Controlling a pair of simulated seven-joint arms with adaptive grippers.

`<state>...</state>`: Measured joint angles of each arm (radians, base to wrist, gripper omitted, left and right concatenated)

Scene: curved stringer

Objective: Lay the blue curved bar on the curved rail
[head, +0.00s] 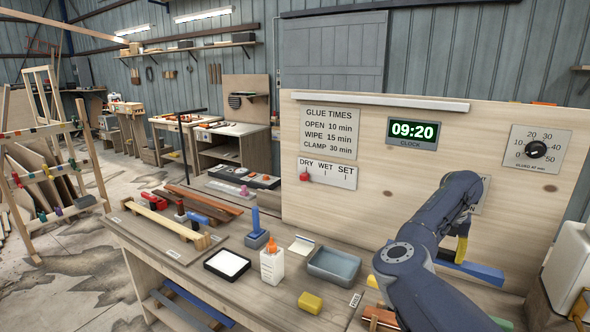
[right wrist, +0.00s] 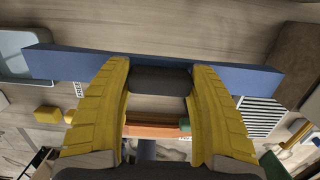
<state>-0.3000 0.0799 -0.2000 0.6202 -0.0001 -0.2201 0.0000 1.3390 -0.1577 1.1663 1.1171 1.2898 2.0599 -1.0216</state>
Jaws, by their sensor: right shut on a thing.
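The blue bar (head: 478,271) is raised in front of the wooden panel at the right of the head view. In the right wrist view the blue bar (right wrist: 60,64) spans most of the picture. My right gripper (head: 462,247), with yellow fingers, is shut on the bar near its middle; the fingers also show in the right wrist view (right wrist: 160,70). A dark block-like part lies between the fingertips. A reddish-brown wooden piece (head: 381,315), perhaps the curved rail, is mostly hidden by my right arm. It also shows beneath the gripper in the right wrist view (right wrist: 155,131). My left gripper is out of view.
On the bench stand a grey tray (head: 334,265), a white glue bottle (head: 272,267), a yellow block (head: 311,302) and a black-rimmed pad (head: 227,264). The upright panel (head: 400,160) with clock and dial closes the back. A white container (head: 570,262) stands far right.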

